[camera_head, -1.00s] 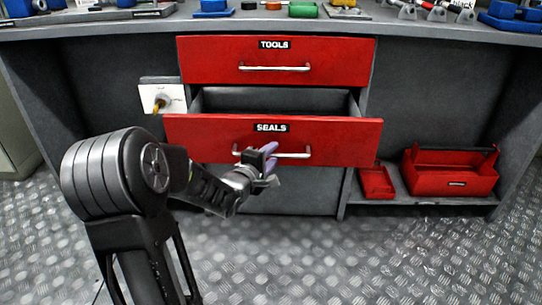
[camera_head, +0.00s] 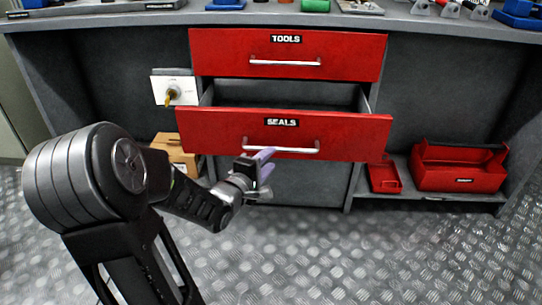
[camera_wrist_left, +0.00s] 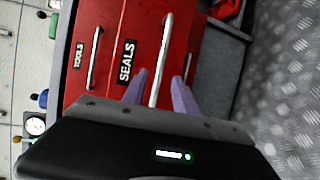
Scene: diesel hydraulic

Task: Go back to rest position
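My left gripper (camera_head: 264,170) is in front of the red SEALS drawer (camera_head: 350,136), near the left part of its silver handle (camera_head: 300,150). The drawer is pulled out, and its dark inside shows behind the front. In the left wrist view the two purple fingers of my left gripper (camera_wrist_left: 160,95) are spread apart, with the SEALS handle (camera_wrist_left: 164,50) seen between and beyond them. Nothing is clamped in the fingers. Whether they are clear of the handle in depth is hard to tell. My right gripper is in neither view.
The red TOOLS drawer (camera_head: 350,57) above is shut. A cardboard box (camera_head: 178,154) sits low at left, under a white panel with a yellow key-like part (camera_head: 172,91). A red toolbox (camera_head: 458,168) and small red bin (camera_head: 384,177) sit on the lower right shelf. The metal floor (camera_head: 330,250) in front is clear.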

